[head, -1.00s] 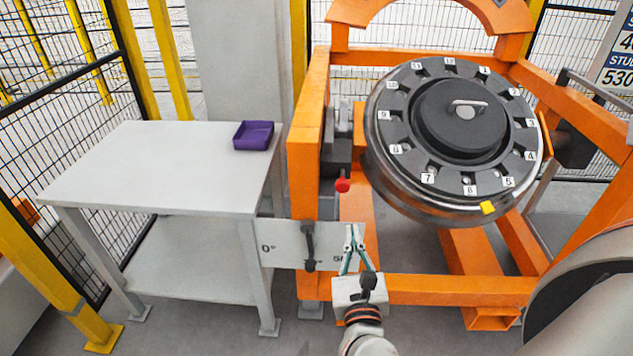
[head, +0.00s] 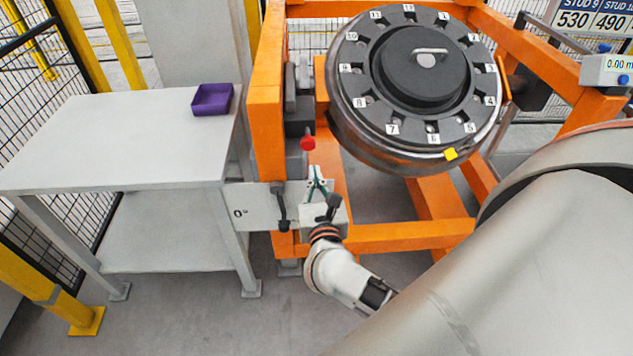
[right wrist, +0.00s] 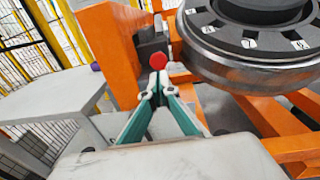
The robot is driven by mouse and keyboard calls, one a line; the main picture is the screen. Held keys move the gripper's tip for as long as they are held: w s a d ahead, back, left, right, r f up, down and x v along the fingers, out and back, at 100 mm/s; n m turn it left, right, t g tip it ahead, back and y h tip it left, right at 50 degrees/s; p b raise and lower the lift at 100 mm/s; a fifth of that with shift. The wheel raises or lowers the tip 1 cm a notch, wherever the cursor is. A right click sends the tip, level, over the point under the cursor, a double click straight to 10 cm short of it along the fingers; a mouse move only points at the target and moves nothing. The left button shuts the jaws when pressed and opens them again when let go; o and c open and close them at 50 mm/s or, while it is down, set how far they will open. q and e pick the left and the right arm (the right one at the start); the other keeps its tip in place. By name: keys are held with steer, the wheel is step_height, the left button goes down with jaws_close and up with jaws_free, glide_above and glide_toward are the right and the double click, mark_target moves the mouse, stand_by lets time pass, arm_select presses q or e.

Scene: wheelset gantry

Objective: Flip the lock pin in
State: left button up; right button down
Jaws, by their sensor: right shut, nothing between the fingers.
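The lock pin's red knob (head: 307,143) sticks out at the orange gantry post, left of and below the wheelset disc. It also shows in the right wrist view (right wrist: 158,60), just beyond the fingertips. My right gripper (head: 316,170) is just below the knob in the head view, its fingers pointing up toward it. In the right wrist view its fingertips (right wrist: 157,80) are together, with nothing between them. They look very close to the knob; whether they touch cannot be told. The pin's shaft is mostly hidden. My left gripper is not in view.
The numbered round disc (head: 350,118) with a yellow mark sits in the orange frame (head: 265,90). A plate marked 0° (head: 240,212) with a black lever (head: 280,205) is beside my right gripper. A grey table (head: 110,150) holds a purple tray (head: 212,107). Open floor lies in front.

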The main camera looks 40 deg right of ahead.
mark_target(310, 145)
steer(key=x, duration=0.8)
steer(key=shift+w+d+p, duration=0.15)
steer(key=shift+w+p, duration=0.05)
steer(key=shift+p, duration=0.2)
steer(key=shift+w, duration=0.1)
steer(key=shift+d, duration=0.1)
steer(key=x, duration=0.4)
steer(key=shift+b, duration=0.35)
steer(key=shift+r, duration=0.15)
